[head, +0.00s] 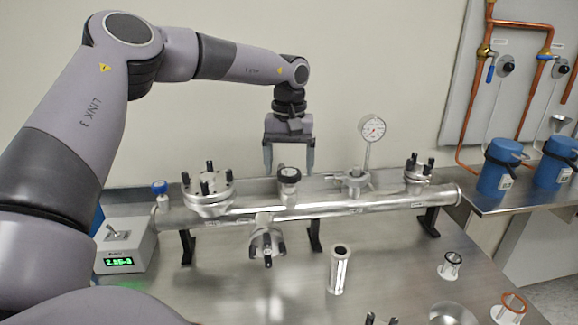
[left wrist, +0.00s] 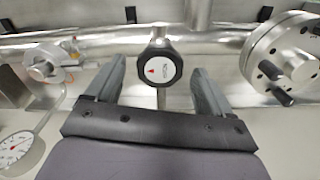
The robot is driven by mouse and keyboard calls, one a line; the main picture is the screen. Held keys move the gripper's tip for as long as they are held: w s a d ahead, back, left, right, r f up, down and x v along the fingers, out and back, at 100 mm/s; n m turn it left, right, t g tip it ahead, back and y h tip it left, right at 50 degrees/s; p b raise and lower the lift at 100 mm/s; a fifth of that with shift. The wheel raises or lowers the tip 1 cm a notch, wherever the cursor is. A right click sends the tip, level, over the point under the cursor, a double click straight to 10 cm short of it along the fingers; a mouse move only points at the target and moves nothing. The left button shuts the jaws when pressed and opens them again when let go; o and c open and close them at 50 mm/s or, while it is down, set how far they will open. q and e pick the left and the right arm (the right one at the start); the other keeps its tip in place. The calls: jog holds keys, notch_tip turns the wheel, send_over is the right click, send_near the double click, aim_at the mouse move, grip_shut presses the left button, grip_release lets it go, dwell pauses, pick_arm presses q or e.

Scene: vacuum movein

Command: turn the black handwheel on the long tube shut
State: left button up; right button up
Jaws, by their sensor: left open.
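The long tube (head: 330,205) is a shiny metal pipe lying across the table on black supports. The black handwheel (head: 289,176) sits on top of it near the middle, with a pale cap. It also shows in the left wrist view (left wrist: 159,66), where its cap carries a red mark. My left gripper (head: 289,170) points down above and around the handwheel. In the left wrist view its two fingers (left wrist: 158,85) stand apart on either side of the handwheel, with gaps, not visibly touching it. My right gripper is not in view.
A dial gauge (head: 372,130) stands on the tube to the right, and a bolted flange (head: 208,190) to the left. A blue knob (head: 160,187) and a display box (head: 126,246) are at left. A metal cylinder (head: 340,270) stands in front.

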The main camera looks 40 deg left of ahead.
aim_at(289, 173)
pick_arm(q)
notch_tip(289, 173, up, 6)
jog(key=shift+r, duration=0.25)
jog(key=shift+s+d+f, duration=0.1)
dwell(0.5)
